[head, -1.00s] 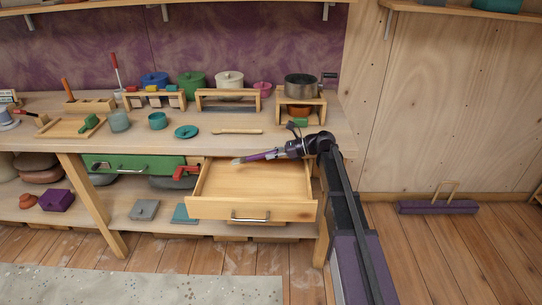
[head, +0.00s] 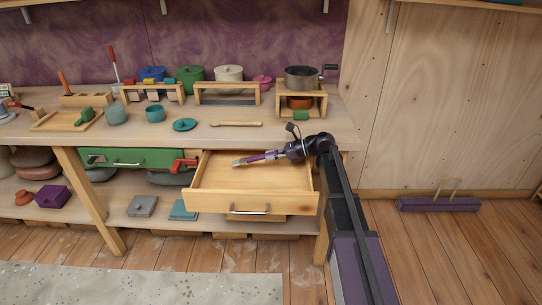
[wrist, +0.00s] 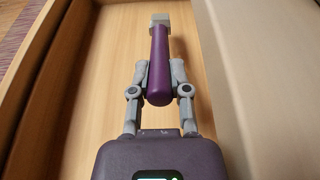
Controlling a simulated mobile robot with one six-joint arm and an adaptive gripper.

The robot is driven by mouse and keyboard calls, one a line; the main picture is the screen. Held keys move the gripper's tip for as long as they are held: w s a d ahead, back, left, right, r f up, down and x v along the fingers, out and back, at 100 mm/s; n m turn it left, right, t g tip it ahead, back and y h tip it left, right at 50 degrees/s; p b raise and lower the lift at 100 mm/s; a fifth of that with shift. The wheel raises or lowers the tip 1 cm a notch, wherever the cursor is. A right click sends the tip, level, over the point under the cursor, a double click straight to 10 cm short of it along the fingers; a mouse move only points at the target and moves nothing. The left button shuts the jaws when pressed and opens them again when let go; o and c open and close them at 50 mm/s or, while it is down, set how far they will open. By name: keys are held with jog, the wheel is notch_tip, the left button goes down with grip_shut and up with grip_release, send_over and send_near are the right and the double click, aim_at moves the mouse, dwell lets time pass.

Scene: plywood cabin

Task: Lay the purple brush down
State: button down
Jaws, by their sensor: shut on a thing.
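The purple brush (wrist: 159,62) is held between the fingers of my gripper (wrist: 158,82), which is shut on its handle. In the wrist view its grey-white head (wrist: 160,18) points away from me over the wooden drawer floor. In the head view the brush (head: 256,158) is over the open wooden drawer (head: 226,202), its pale head toward the left. My gripper (head: 281,153) reaches in from the right. I cannot tell whether the brush touches the drawer floor.
The drawer is otherwise empty, with raised walls around it. Left of it are a red-handled tool (head: 184,165) and a green drawer front (head: 132,158).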

jog(key=shift+f+b, duration=0.65)
jog(key=shift+f, duration=0.3)
jog(key=c, duration=0.5)
grip_release()
jog(key=shift+s, duration=0.1)
